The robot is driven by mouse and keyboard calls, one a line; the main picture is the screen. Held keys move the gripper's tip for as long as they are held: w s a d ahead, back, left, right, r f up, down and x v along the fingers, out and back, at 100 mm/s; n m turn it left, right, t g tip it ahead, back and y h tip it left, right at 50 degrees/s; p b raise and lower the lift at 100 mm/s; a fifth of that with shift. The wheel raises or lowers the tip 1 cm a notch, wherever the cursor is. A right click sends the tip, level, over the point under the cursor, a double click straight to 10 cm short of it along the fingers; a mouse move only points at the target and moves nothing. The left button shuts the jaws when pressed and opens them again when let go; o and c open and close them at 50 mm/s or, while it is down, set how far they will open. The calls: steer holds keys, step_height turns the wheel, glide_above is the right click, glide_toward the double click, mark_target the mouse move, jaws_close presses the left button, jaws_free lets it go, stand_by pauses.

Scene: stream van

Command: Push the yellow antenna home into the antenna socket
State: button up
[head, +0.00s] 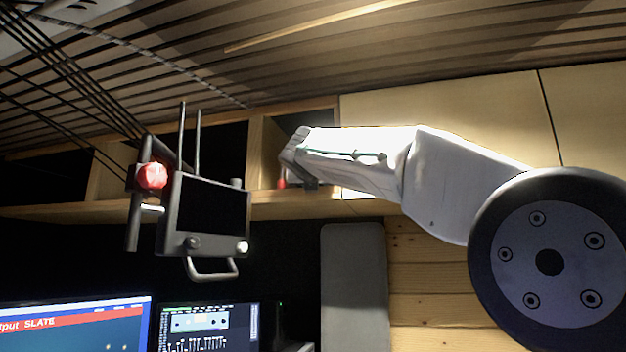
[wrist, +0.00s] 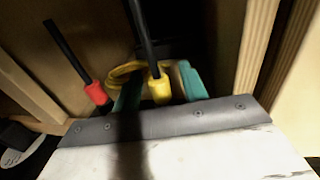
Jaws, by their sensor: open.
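The yellow antenna (wrist: 159,90) shows in the wrist view as a black rod with a yellow base. Its base stands between the two teal fingers of my gripper (wrist: 158,86), which are open; I cannot tell whether either finger touches it. In the head view my gripper (head: 298,162) is at the shelf opening, and the yellow antenna cannot be made out there. The antenna socket is not visible; the lower end of the yellow base is hidden behind my gripper's grey front edge, so I cannot tell how it sits.
A red-based antenna (wrist: 97,93) leans left of my gripper in the wrist view. A yellow loop (wrist: 122,70) lies behind the left finger. Wooden walls (wrist: 256,45) flank the opening closely. A hanging monitor (head: 205,212) with a red knob is left of my arm in the head view.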

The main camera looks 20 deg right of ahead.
jaws_close()
steer(key=shift+r, duration=0.15)
steer(key=shift+r, duration=1.45)
steer(key=shift+s+r, duration=0.25)
steer(key=s+r, duration=0.1)
steer(key=s, duration=1.4)
steer(key=w+a+n+y, duration=0.1)
steer(key=a+y, duration=0.1)
steer(key=a, duration=0.8)
steer(key=w+a+n+t+y, duration=0.1)
steer(key=w+a+n+y, duration=0.1)
steer(key=a, duration=0.8)
steer(key=shift+r+y, duration=0.4)
steer(key=shift+r, duration=0.05)
steer(key=shift+w, duration=0.1)
